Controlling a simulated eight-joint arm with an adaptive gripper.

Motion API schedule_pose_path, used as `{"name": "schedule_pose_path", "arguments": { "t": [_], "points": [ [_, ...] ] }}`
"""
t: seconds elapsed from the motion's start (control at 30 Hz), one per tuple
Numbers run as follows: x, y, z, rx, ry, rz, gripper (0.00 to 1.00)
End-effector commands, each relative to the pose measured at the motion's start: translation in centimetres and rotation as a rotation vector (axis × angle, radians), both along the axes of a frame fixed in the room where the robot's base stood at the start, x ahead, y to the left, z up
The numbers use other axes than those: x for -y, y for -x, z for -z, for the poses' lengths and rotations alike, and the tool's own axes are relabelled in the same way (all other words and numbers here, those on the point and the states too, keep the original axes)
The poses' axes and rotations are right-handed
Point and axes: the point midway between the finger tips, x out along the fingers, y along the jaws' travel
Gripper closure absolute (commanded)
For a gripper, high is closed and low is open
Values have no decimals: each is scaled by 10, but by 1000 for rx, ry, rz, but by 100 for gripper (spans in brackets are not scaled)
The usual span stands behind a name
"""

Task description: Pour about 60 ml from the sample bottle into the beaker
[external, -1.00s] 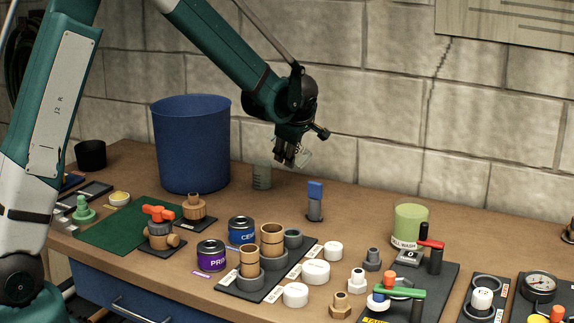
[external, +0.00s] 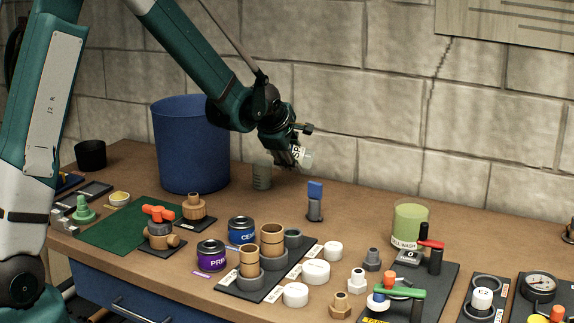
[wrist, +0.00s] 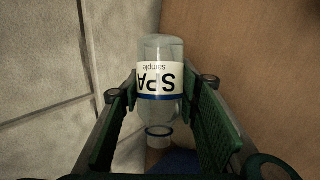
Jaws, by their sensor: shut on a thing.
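My gripper (external: 297,158) is shut on the sample bottle (wrist: 162,80), a clear bottle with a white SPA label and blue bands. In the wrist view the bottle lies between the two green-padded fingers, its label upside down and its narrow neck toward the picture's bottom. In the external view the bottle is tilted, partly hidden by the fingers. The beaker (external: 262,178), a small translucent grey-green cup with marks, stands on the bench beside the blue bin. My gripper is above and right of it in the picture. I see no stream, and the liquid levels are unclear.
The tall blue bin (external: 190,150) stands left of the beaker. A blue-topped grey fitting (external: 315,203) stands to the right, and a green cell-wash vessel (external: 410,222) farther right. Cans, caps and pipe fittings fill the front. The block wall (external: 340,80) is close behind.

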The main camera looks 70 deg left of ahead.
Motion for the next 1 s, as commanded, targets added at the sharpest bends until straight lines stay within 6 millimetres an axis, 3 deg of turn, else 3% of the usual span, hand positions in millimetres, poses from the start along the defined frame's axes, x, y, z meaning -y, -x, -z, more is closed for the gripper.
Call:
{"name": "schedule_pose_path", "arguments": {
  "t": [1.0],
  "points": [
    [-2, 4, -9, 107, 44, -1, 81]
  ]
}}
